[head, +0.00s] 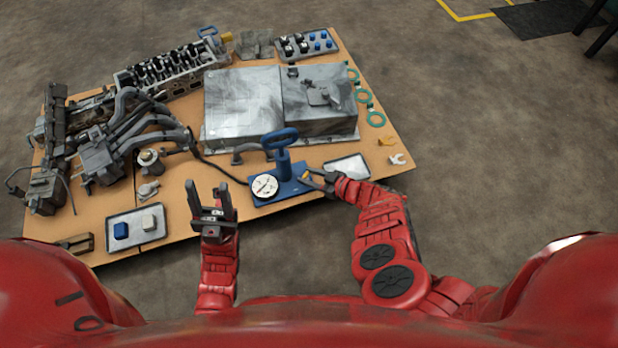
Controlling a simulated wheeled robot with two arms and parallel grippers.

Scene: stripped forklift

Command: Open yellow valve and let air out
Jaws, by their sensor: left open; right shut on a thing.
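My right gripper (311,178) reaches in from the right and is shut on the yellow valve, whose exact pose is partly hidden by the fingers. My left gripper (211,198) is open and empty, fingers pointing away from me, to the left of the gauge. The gauge needle is too small to read.
The brown board (180,178) carries a large grey metal case (243,98), engine parts (115,140) on the left and a tray with blue and white blocks (137,228). A pale tray (347,167) lies right of the pump. Green rings (364,96) line the right edge.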

